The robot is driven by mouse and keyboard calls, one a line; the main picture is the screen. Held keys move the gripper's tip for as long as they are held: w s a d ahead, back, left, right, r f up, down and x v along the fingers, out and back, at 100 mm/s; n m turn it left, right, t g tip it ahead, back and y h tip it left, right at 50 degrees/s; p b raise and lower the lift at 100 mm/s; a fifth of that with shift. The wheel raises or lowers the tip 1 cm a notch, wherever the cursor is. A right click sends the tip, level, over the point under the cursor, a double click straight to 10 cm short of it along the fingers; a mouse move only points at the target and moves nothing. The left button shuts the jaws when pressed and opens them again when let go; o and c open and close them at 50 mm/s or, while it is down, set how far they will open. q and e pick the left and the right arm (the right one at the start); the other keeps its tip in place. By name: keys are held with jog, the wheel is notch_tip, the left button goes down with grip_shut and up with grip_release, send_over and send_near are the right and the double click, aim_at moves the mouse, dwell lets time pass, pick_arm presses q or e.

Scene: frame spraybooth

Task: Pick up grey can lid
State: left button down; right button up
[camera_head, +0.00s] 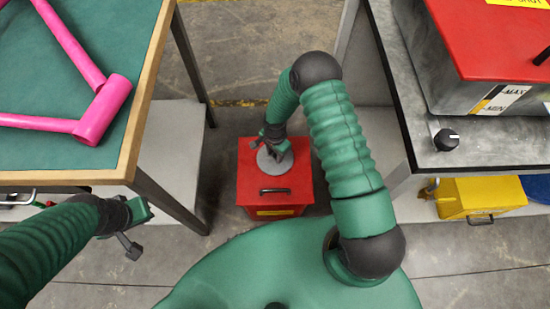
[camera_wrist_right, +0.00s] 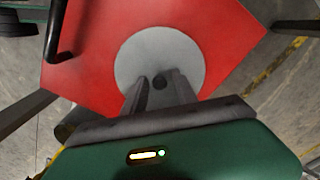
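The grey can lid (camera_wrist_right: 160,50) is a flat round disc with a small dark knob at its middle. It lies on top of a red box (camera_head: 260,191) with a black handle, and shows partly in the head view (camera_head: 265,164). My right gripper (camera_wrist_right: 158,90) is over the lid with its fingers apart. The knob shows between the fingertips; whether they touch it I cannot tell. In the head view my right gripper (camera_head: 277,149) hides part of the lid. My left gripper (camera_head: 141,228) is open and empty beside the table at left.
A green-topped table (camera_head: 45,152) with a pink frame (camera_head: 100,110) stands at left. At right is a metal bench (camera_head: 440,158) with a red-topped machine (camera_head: 495,40), and a yellow box (camera_head: 480,197) below. The red box stands on the floor between them.

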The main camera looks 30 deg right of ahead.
grip_shut()
